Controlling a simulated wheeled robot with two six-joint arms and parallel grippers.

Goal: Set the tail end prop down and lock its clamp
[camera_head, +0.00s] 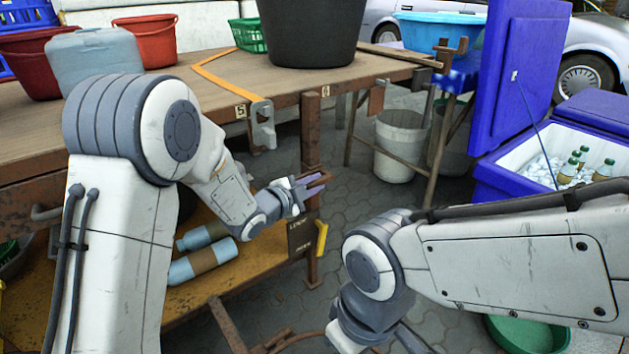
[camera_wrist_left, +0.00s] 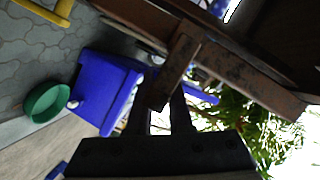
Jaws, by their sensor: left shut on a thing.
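My left gripper (camera_head: 312,187) is beside the rusty upright post (camera_head: 312,130) at the front corner of the wooden bench. In the left wrist view its dark fingers (camera_wrist_left: 162,115) are shut on the end of a rusty metal bar (camera_wrist_left: 180,62), which looks like part of the prop. The bar joins a longer rusty beam. A dark plate with lettering (camera_head: 302,236) and a yellow clamp lever (camera_head: 321,240) sit low on the post. The yellow lever also shows in the left wrist view (camera_wrist_left: 62,8). My right gripper is out of view.
The bench top (camera_head: 215,82) carries a black tub (camera_head: 312,30) and several basins. Bottles (camera_head: 203,262) lie on the lower shelf. A blue cooler (camera_head: 490,180) stands at the right, a white bucket (camera_head: 395,145) behind, and a green basin (camera_head: 525,335) low right.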

